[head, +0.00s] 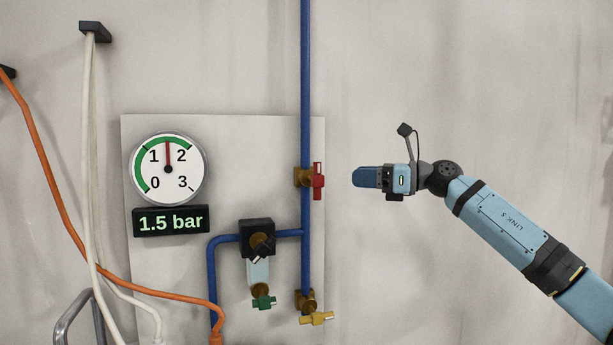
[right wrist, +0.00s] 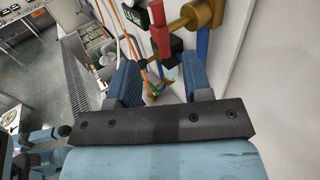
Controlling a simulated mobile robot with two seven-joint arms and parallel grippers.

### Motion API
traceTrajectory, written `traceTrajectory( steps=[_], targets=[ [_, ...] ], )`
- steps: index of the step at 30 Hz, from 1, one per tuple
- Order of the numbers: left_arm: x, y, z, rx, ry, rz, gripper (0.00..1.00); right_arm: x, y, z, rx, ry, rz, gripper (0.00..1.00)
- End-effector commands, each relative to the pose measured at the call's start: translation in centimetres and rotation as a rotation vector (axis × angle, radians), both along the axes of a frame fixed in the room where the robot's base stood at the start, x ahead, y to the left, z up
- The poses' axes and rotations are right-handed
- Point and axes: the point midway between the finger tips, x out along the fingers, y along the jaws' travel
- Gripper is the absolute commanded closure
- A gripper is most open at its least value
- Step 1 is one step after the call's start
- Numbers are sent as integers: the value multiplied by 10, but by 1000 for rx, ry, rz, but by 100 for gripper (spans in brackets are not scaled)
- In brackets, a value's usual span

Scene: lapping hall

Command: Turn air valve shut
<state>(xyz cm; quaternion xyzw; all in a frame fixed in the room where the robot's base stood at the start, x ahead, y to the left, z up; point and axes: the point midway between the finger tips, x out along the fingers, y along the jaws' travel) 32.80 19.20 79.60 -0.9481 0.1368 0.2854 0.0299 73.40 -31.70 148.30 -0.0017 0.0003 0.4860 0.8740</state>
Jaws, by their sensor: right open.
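A valve with a red handle (head: 318,181) and a brass body (head: 303,177) sits on a vertical blue pipe (head: 306,90). The red handle stands upright, in line with the pipe. The red handle (right wrist: 159,30) also shows in the right wrist view, ahead of the fingers at the top. My right gripper (head: 357,177) is a short gap to the right of the red handle, at about its height. In the right wrist view my right gripper (right wrist: 162,74) is open, with nothing between its fingers. My left gripper is in neither view.
A round gauge (head: 168,169) has its needle straight up; the display (head: 171,220) reads 1.5 bar. A yellow-handled valve (head: 316,318) and a regulator (head: 257,238) with a green tap (head: 264,302) sit lower. An orange hose (head: 150,290) hangs left. The wall right of the pipe is clear.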

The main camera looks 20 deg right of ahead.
Motion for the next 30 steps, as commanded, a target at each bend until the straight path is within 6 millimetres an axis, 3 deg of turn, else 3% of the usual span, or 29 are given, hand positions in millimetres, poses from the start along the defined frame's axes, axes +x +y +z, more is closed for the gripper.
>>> traceTrajectory(
  steps=[9, 15, 21, 30],
  targets=[
    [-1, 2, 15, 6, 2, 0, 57, 35, 59, 4, 4, 1, 4, 55],
    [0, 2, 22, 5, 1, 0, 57, 53, 88, 2, 3, 1, 2, 55],
    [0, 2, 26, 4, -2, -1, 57, 61, 101, 1, 4, 0, 1, 55],
    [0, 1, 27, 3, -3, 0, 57, 63, 102, 1, 4, 0, 1, 55]
  ],
)
